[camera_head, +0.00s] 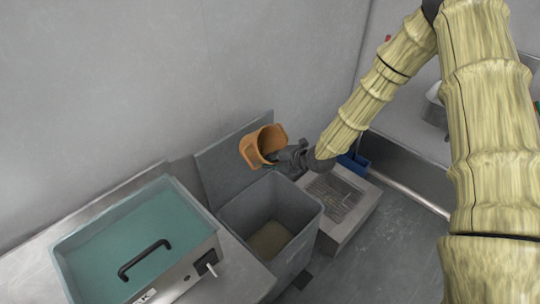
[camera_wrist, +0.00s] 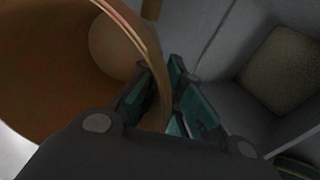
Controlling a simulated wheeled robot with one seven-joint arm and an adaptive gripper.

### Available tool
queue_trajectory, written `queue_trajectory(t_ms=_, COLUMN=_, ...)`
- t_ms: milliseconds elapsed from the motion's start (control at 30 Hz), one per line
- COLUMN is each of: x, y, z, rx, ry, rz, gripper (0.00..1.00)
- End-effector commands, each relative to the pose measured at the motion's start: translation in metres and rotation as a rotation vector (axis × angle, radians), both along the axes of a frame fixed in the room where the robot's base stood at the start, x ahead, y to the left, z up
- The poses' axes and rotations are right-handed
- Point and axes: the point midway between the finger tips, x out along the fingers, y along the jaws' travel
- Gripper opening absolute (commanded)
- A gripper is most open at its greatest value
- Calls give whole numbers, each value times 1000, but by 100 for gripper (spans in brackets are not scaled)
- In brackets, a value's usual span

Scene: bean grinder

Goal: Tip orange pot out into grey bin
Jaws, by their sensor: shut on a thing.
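The orange pot (camera_head: 258,146) is held tilted above the back of the grey bin, near its raised lid. My gripper (camera_head: 275,157) is shut on the pot's wall. In the wrist view the pot (camera_wrist: 60,60) fills the left side, and its wall runs between the teal fingers of my gripper (camera_wrist: 165,100). A corner of the bin's inside also shows in the wrist view (camera_wrist: 222,50).
A teal-topped machine with a black handle (camera_head: 145,258) stands on a metal counter (camera_head: 245,280) left of the bin. A low box with a grate (camera_head: 340,196) is right of the bin. A blue container (camera_head: 354,163) sits behind it. Open floor (camera_head: 385,262) lies at the right.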

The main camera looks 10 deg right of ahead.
Motion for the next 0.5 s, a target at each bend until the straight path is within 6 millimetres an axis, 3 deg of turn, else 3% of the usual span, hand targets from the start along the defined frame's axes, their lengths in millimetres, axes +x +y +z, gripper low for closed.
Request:
queue_trajectory(t_ms=33, x=0, y=0, z=8, rx=-13, ry=13, rz=1, gripper=0)
queue_trajectory(t_ms=500, x=0, y=1, z=20, rx=-151, ry=180, rz=4, gripper=0)
